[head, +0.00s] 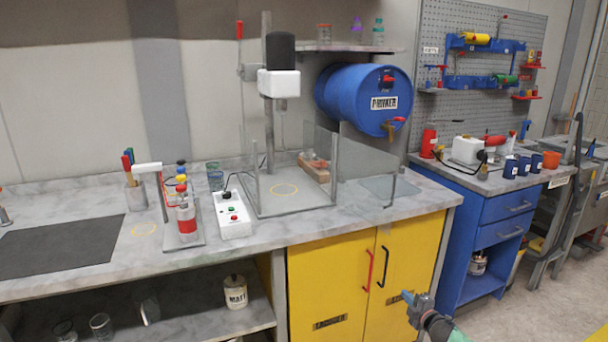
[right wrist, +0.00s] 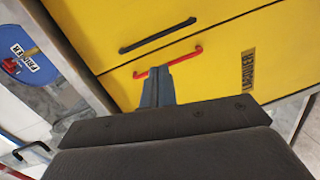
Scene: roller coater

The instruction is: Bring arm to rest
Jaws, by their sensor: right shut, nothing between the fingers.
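My right gripper (head: 408,298) shows at the lower right of the head view, low in front of the yellow cabinet (head: 322,270). Its blue-grey fingers are closed together with nothing between them. In the right wrist view the shut fingers (right wrist: 157,80) point at the yellow cabinet doors (right wrist: 220,70). Their tips overlap the red handle (right wrist: 190,57) in the picture; I cannot tell whether they touch it. The black handle (right wrist: 155,36) lies just beyond. Both cabinet doors look closed. My left gripper is not in view.
The grey worktop (head: 330,221) runs above the cabinet and carries a stirrer stand, a control box (head: 230,213) and a cup of brushes. A blue drum (head: 350,95) lies above it. A blue cabinet (head: 470,235) stands to the right. The floor (head: 510,310) in front of it looks clear.

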